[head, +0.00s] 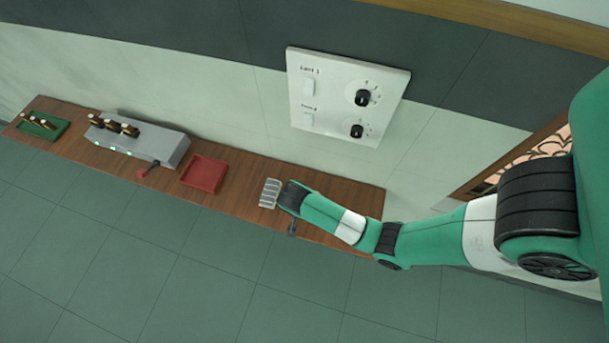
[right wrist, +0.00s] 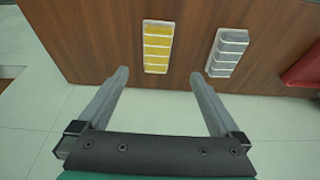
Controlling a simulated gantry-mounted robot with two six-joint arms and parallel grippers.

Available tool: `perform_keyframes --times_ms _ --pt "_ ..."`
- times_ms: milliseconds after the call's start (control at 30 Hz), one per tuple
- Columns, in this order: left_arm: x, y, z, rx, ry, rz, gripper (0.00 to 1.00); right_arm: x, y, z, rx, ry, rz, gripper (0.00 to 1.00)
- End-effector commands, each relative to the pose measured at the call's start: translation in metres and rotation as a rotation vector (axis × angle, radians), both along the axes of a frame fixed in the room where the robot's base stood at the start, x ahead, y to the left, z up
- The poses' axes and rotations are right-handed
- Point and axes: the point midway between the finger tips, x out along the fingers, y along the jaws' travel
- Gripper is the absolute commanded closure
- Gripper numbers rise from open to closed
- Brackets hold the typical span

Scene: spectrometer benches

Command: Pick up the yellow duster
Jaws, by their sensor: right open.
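The yellow duster (right wrist: 158,47) lies on the wooden bench (right wrist: 100,40), in the right wrist view just beyond and between my fingertips. In the head view I cannot make it out; my right arm hides that part of the bench. My right gripper (right wrist: 160,77) is open, with nothing between its fingers. It also shows in the head view (head: 291,212), low over the bench near its right part. My left gripper is not in view.
A grey duster (right wrist: 228,52) lies beside the yellow one; it also shows in the head view (head: 269,193). Left along the bench are a red tray (head: 204,173), a grey instrument (head: 145,137) and a green tray (head: 42,131). A wall panel (head: 335,95) hangs above.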

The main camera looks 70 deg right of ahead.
Motion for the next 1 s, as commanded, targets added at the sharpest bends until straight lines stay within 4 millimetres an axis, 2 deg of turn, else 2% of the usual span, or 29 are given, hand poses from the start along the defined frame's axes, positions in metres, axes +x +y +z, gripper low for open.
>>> perform_keyframes --times_ms 167,467,733,900,1000 --pt "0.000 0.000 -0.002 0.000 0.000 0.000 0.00 -0.005 0.001 -0.008 0.015 0.018 0.004 0.00" --pt "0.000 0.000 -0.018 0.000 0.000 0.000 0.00 -0.004 -0.015 -0.059 0.013 0.016 0.003 0.00" --pt "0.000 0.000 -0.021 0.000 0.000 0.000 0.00 -0.003 -0.021 -0.069 0.011 0.012 0.002 0.00" --pt "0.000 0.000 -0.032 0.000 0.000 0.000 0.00 -0.005 -0.037 -0.096 0.012 0.013 0.000 0.00" --pt "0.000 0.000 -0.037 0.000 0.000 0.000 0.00 -0.005 -0.040 -0.108 0.012 0.013 0.002 0.00"
